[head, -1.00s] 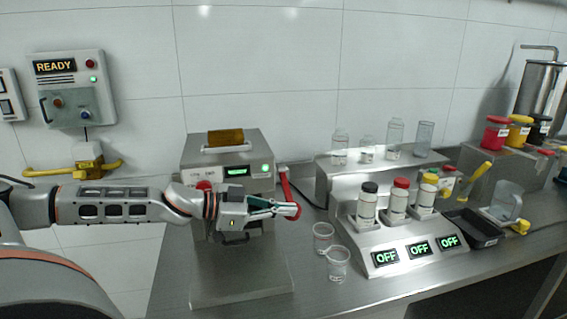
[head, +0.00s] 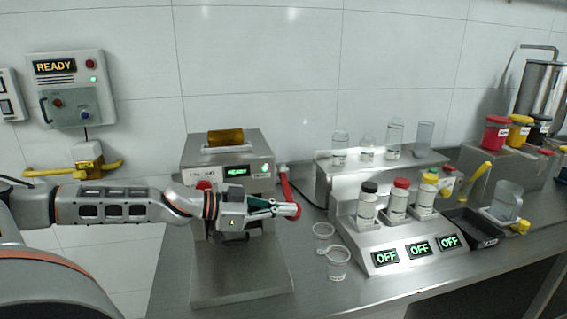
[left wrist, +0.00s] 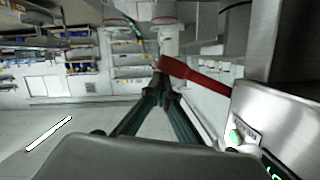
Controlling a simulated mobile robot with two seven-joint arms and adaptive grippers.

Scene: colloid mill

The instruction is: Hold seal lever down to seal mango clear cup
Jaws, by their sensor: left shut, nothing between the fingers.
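The cup sealer (head: 232,150) is a steel machine with a film roll (head: 226,137) on top and a small lit green display (head: 236,171). Its red seal lever (head: 287,188) hangs down on the right side, ending in a red knob. My left gripper (head: 286,209) is shut and empty, its fingertips at the lever's lower end; I cannot tell whether they touch it. In the left wrist view the closed fingers (left wrist: 160,88) are beside the red lever (left wrist: 200,77). My arm and gripper cover the sealer's front, and I see no mango cup there. My right gripper is out of view.
Two clear cups (head: 338,264) stand on the steel counter right of the sealer. A dispenser with capped bottles (head: 397,200) and OFF displays is further right. A wall panel (head: 67,88) reads READY. The sealer's front plate (head: 240,285) is clear.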

